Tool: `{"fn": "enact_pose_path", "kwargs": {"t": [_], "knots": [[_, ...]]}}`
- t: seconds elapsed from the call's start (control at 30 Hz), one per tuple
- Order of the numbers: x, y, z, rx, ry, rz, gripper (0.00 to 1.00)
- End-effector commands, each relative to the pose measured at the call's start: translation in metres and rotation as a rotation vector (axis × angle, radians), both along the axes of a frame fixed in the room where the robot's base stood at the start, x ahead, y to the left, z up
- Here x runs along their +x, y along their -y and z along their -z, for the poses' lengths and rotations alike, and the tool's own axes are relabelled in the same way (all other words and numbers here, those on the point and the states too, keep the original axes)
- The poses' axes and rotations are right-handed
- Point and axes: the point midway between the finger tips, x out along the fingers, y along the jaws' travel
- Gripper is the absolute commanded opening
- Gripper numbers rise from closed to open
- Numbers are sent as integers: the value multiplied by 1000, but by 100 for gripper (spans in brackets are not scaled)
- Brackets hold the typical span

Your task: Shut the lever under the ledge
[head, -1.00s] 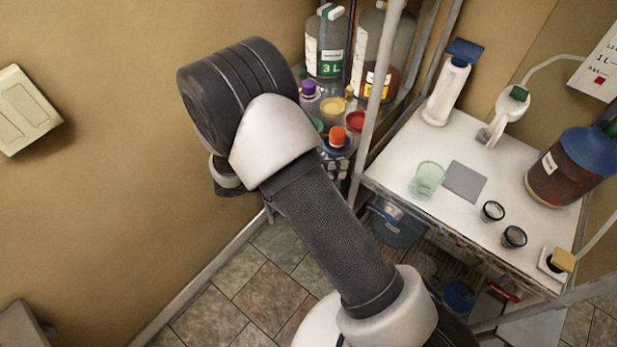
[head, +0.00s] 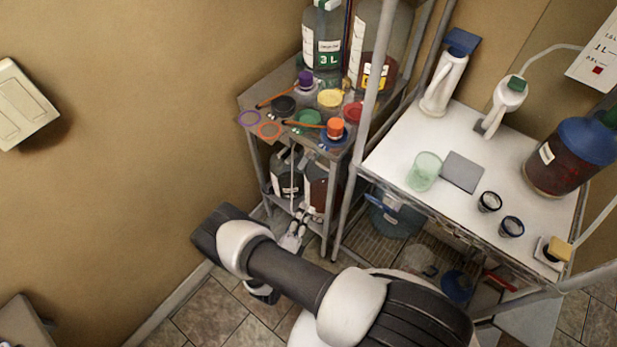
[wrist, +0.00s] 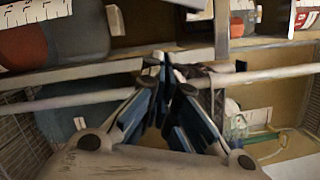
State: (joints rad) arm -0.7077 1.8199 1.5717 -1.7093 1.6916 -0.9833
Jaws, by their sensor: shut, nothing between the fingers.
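My gripper (head: 301,218) is low beside the grey side stand (head: 262,98), in front of its lower shelf. In the wrist view, its fingers (wrist: 163,65) are together and empty. A pale rail (wrist: 75,97) runs across behind them. A small dark part (wrist: 229,67) shows just right of the fingertips; I cannot tell whether it is the lever. Under the stand's top, two dark jugs (head: 286,178) with white labels stand on the lower shelf. I cannot make out the lever clearly in the head view.
A white-topped bench (head: 395,155) stands right of the stand, with a green cup (head: 425,171) and a grey pad (head: 462,172) on it. A blue bucket (head: 396,219) is below. Upright posts separate bench and stand. A wall (head: 130,150) bounds the left. Some tiled floor (head: 240,317) is clear.

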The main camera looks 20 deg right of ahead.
Motion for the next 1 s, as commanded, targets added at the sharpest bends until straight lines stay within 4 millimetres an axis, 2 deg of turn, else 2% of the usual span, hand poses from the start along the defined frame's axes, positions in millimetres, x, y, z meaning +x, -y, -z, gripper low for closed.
{"fn": "enact_pose_path", "kwargs": {"t": [0.33, 0.47, 0.93, 1.0], "knots": [[1, 1, 0, -1, -1, 0, 0], [8, 8, -1, 0, 0, 3, 0], [79, 69, -8, 1, 3, 6, 0], [89, 56, -13, 2, 5, -3, 0]]}}
